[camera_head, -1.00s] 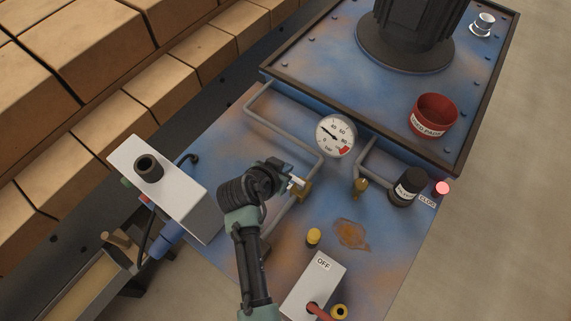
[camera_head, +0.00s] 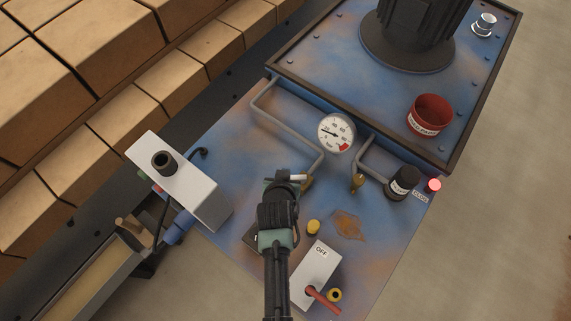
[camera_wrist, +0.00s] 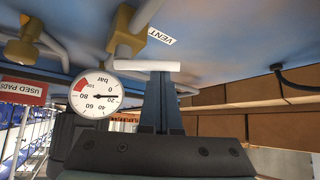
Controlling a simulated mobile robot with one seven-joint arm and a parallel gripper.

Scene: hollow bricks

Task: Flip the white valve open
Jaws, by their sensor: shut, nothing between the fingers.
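The white valve handle (camera_head: 298,177) is a short white bar on a brass pipe fitting, partly hidden behind my gripper in the head view.
A pressure gauge (camera_head: 336,133) stands close beyond the valve. A second brass valve (camera_head: 357,183) and a black canister (camera_head: 402,183) are to the right. A white OFF box (camera_head: 316,272) with a red lever is nearer, and a grey box (camera_head: 180,178) is to the left.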

